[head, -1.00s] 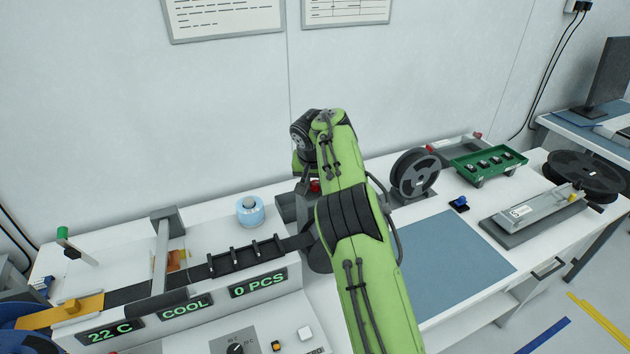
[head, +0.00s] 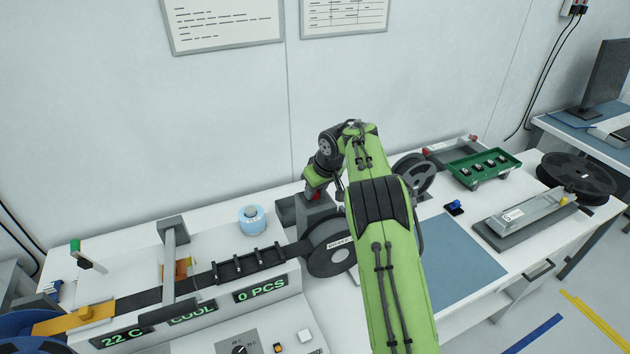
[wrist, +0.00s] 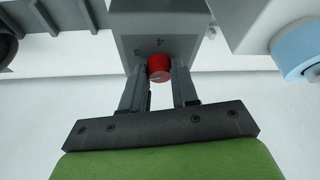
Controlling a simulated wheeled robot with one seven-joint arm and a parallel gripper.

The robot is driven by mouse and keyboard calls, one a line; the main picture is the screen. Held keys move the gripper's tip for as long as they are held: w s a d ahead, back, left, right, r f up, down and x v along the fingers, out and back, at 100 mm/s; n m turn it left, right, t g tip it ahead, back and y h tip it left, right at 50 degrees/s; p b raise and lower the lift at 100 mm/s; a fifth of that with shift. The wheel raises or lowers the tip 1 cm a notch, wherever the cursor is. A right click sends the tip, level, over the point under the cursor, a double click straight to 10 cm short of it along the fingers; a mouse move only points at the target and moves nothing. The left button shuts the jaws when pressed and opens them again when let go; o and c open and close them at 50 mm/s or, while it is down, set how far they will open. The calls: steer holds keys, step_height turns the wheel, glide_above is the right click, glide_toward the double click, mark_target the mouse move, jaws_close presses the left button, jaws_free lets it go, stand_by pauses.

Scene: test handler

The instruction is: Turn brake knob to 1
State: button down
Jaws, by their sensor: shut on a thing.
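The red brake knob (wrist: 159,69) sits on a dark grey block (wrist: 135,20), with the figures 3 and 4 printed on the face beside it. My gripper (wrist: 160,75) has one finger on each side of the knob and is shut on it. Which figure the knob points to I cannot tell. In the head view the knob (head: 316,196) shows as a small red spot on the block (head: 308,216), below my wrist. A plate that seems to read BRAKE (head: 339,241) shows by the dark reel.
The dark reel (head: 325,262) stands close to the block. A blue-and-white tape roll (head: 251,224) stands to the left, behind the tape track (head: 255,264). A second grey reel (head: 418,178) and a green tray (head: 484,175) are to the right. The blue mat (head: 465,250) is bare.

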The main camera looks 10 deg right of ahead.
steer(key=n+p, duration=0.1)
steer(key=p, duration=0.1)
steer(key=n+y+p, duration=0.1)
steer(key=n+p, duration=0.1)
steer(key=n+g+p, duration=0.1)
steer(key=p, duration=0.1)
steer(key=shift+d+r+n, duration=0.15)
steer(key=shift+r+n, duration=0.1)
steer(key=shift+n, duration=0.05)
steer(key=shift+w+f+n+g+y+p, duration=0.1)
steer(key=shift+n+g+y+p, duration=0.1)
steer(key=shift+n+y+p, duration=0.3)
steer(key=shift+w+f+n+g+y+p, duration=0.1)
steer(key=shift+n+g+p, duration=0.15)
steer(key=shift+n, duration=0.45)
steer(key=shift+n+g, duration=0.35)
steer(key=shift+n, duration=0.95)
steer(key=c, duration=0.8)
jaws_free()
steer(key=shift+c, duration=0.2)
